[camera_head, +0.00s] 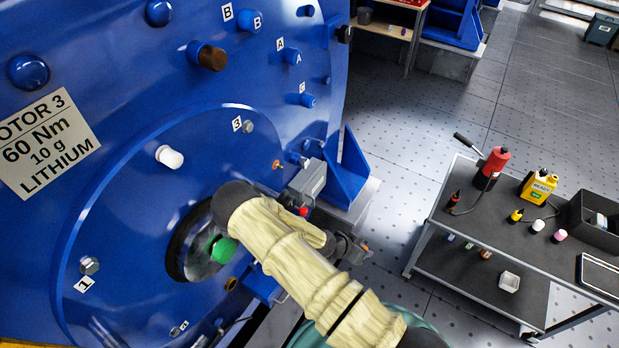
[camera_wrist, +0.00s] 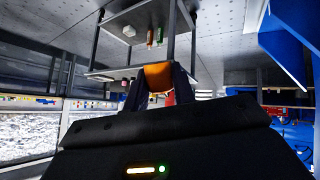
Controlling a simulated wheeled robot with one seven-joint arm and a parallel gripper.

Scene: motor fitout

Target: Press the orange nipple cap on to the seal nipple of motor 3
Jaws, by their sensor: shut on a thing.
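My gripper (camera_wrist: 158,88) is shut on the orange nipple cap (camera_wrist: 158,75), which shows between the two dark fingers in the wrist view. In the head view my gripper (camera_head: 352,246) is small and partly hidden behind my cream-sleeved arm, to the right of the motor face and apart from it. Motor 3 (camera_head: 130,120) is the large blue housing with a plate reading "MOTOR 3, 60 Nm, 10 g LITHIUM". I cannot tell which, if either, is the seal nipple.
A white cap (camera_head: 170,157), a green part (camera_head: 222,250) and several blue plugs stick out from the motor face. A grey box (camera_head: 310,178) is at its right edge. A dark trolley (camera_head: 470,268) with a red tool and yellow can stands right, across open floor.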

